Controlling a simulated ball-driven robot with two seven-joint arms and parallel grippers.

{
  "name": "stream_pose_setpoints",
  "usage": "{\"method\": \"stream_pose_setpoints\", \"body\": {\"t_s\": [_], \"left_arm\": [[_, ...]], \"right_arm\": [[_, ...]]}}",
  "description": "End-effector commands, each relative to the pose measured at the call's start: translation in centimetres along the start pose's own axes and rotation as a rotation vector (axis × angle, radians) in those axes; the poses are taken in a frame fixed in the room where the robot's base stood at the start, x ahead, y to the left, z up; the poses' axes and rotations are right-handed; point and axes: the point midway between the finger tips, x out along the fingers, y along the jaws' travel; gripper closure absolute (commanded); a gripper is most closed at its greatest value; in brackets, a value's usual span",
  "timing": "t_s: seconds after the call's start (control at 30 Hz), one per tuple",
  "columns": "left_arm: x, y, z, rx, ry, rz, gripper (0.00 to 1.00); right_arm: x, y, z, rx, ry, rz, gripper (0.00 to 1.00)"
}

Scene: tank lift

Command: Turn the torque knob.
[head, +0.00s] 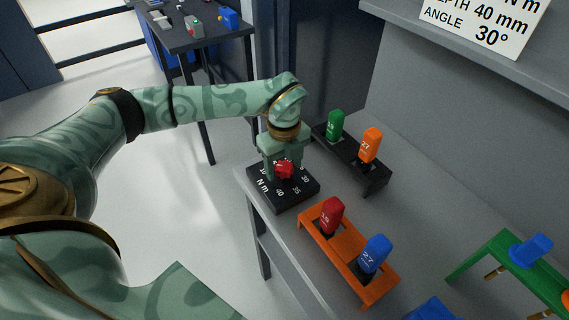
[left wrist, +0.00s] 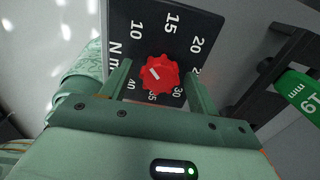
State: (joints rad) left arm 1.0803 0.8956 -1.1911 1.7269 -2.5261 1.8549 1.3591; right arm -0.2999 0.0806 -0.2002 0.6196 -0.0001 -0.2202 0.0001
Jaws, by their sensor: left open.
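The torque knob (head: 284,169) is red with a scalloped rim and sits on a black dial box (head: 285,192) marked N m at the near left corner of the grey bench. In the left wrist view the knob (left wrist: 160,73) has a white pointer line slanting to the upper left, and numbers ring it on the box (left wrist: 150,25). My left gripper (head: 283,172) is above the box, pointing down, with its fingers on either side of the knob. In the left wrist view the fingers (left wrist: 160,84) are open, with gaps between them and the knob. My right gripper is not in view.
An orange rack (head: 347,262) with red (head: 328,216) and blue (head: 375,254) sockets stands near the box. A black rack (head: 376,181) with green (head: 335,124) and orange (head: 370,145) ones stands behind. A green stand (head: 500,250) is at right. A sign (head: 487,22) reads angle 30°.

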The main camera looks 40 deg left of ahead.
Motion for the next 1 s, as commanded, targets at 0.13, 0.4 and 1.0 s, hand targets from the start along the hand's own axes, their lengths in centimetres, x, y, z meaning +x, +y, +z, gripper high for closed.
{"method": "stream_pose_setpoints", "body": {"t_s": [0.13,0.4,1.0], "left_arm": [[0.0,0.0,0.0,0.0,0.0,0.0,0.4],[-0.1,0.0,0.0,0.0,0.0,0.0,0.84],[-0.6,0.0,0.0,0.25,0.0,0.0,0.84]], "right_arm": [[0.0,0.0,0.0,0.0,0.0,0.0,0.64],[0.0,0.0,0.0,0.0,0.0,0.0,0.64],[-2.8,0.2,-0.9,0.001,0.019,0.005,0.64]]}}
